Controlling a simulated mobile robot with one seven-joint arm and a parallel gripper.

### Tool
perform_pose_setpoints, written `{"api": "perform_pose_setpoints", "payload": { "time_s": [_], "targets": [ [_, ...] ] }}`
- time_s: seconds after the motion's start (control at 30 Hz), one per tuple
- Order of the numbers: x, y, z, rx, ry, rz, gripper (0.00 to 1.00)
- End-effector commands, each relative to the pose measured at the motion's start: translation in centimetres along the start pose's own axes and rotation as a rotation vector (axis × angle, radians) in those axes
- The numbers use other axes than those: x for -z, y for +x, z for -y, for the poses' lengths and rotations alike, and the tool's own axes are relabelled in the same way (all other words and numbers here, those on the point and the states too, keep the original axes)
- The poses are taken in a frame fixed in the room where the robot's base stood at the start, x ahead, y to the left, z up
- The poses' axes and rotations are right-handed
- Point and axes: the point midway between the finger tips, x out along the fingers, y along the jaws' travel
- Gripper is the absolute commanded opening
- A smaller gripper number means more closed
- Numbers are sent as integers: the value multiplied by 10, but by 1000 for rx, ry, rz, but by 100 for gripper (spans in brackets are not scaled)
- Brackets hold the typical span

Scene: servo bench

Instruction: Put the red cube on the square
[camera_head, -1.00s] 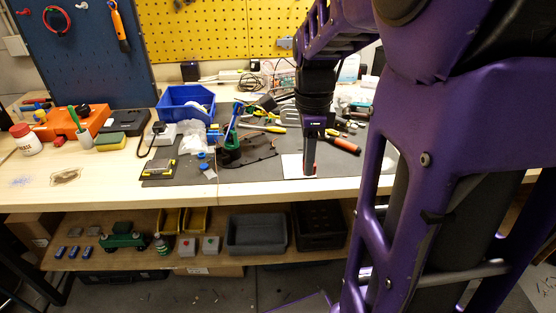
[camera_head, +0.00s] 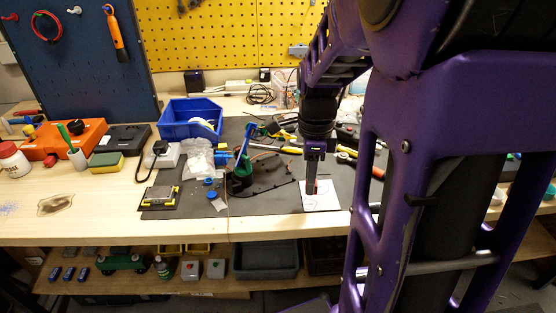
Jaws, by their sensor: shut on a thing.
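The square is a white sheet (camera_head: 329,203) lying on the dark grey mat near the front edge of the bench. My gripper (camera_head: 313,188) points straight down over the upper part of this sheet. It is shut on the red cube (camera_head: 317,184), which shows only as a small red patch between the dark fingers. The fingers hide most of the cube. I cannot tell whether the cube touches the sheet or is just above it.
A green and black tool (camera_head: 241,175) and blue caps lie on the mat to the left. A blue bin (camera_head: 190,118) stands behind. Pliers and screwdrivers lie behind and right of my gripper. A lower shelf (camera_head: 215,284) holds trays and small parts.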

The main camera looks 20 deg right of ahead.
Motion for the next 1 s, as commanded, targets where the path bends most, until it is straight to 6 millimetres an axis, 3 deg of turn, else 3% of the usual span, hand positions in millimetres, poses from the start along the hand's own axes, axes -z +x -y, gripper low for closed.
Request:
{"api": "perform_pose_setpoints", "payload": {
  "time_s": [0.1,0.23,0.7,0.73,0.87,1.0],
  "targets": [
    [0,24,-1,-5,0,-1,0],
    [0,41,-1,-4,0,-1,0],
    [0,48,0,-1,-1,-1,0],
    [0,47,0,-1,-1,0,34],
    [0,47,0,-1,-1,0,58],
    [0,47,0,-1,-1,0,59]
  ]
}}
